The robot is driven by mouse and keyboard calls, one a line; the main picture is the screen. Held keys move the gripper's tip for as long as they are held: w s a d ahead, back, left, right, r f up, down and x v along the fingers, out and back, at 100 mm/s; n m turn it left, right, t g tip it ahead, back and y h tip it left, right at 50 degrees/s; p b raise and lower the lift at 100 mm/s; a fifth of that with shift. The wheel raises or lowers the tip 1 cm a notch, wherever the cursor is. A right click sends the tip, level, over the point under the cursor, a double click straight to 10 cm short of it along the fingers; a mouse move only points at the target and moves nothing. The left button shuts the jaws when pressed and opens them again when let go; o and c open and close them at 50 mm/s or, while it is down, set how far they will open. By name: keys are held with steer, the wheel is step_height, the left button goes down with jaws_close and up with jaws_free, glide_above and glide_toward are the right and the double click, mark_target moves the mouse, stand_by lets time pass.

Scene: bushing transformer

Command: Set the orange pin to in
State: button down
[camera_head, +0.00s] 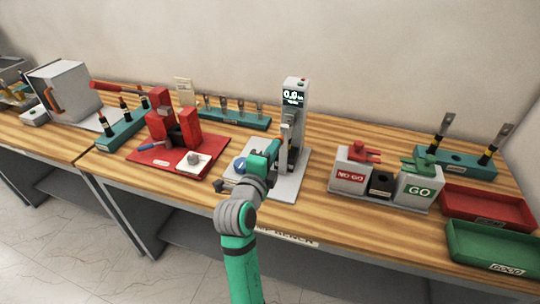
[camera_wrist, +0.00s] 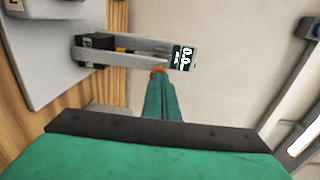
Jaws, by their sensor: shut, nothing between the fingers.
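A small orange piece (camera_wrist: 158,71), which looks like the orange pin, shows in the wrist view at the ends of my fingers. Most of it is hidden, so I cannot tell how far in it sits or whether my fingers touch it. It is beside the grey upright tester (camera_wrist: 140,50) with a 0.0 display. In the head view the tester (camera_head: 294,95) stands on a pale base plate; I cannot make out the pin there. My gripper (camera_wrist: 159,78) is shut and empty, its green fingers together, pointing at the tester's column.
A red press fixture (camera_head: 175,130) stands left of the tester. NO-GO (camera_head: 350,178) and GO (camera_head: 418,190) blocks stand to the right. Beyond them are a red tray (camera_head: 490,207) and a green tray (camera_head: 495,246). Bare wooden bench (camera_head: 325,145) lies right of the tester.

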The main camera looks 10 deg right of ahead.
mark_target(283, 133)
steer(key=shift+w+d, duration=0.1)
steer(key=shift+w, duration=0.1)
steer(key=x, duration=0.3)
steer(key=shift+w+r, duration=0.1)
steer(key=shift+w, duration=0.05)
stand_by(0.4)
